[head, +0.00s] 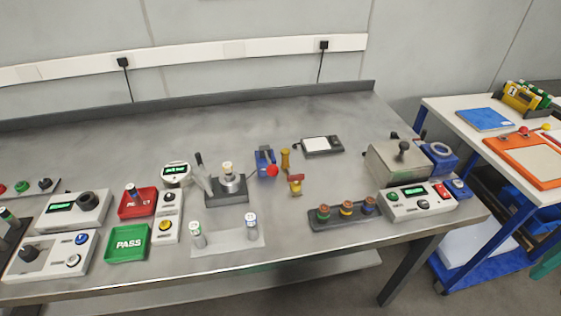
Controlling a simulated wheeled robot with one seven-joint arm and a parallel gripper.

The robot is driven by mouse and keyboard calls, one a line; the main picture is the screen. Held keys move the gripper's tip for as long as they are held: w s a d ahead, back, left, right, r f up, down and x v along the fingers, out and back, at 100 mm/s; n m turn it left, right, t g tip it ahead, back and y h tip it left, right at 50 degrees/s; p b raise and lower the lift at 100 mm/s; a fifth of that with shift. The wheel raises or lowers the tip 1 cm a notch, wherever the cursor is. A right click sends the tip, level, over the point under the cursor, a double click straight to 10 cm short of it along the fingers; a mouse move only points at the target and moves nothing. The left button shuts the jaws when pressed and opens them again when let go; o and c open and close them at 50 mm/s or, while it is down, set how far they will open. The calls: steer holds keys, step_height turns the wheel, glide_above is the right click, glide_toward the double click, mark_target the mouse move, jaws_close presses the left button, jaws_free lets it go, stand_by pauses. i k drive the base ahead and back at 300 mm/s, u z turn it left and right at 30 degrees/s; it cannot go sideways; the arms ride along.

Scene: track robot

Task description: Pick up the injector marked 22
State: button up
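Two small pale cylinders stand upright on a light grey plate (225,240) near the front edge of the workbench. A similar dark-topped piece (132,191) stands at the red tray (138,210). My gripper is not in view.
Behind the plate stands a dark-based fixture with a lever (204,176). A green PASS tray (127,243) and a white button box (168,213) are to the left. A dark rack (342,218) is to the right. The back of the grey workbench (270,115) is clear.

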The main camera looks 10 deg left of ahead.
mark_target(227, 167)
steer(key=z, duration=0.85)
steer(key=k, duration=1.65)
steer(key=u, duration=2.05)
steer(key=i, duration=1.05)
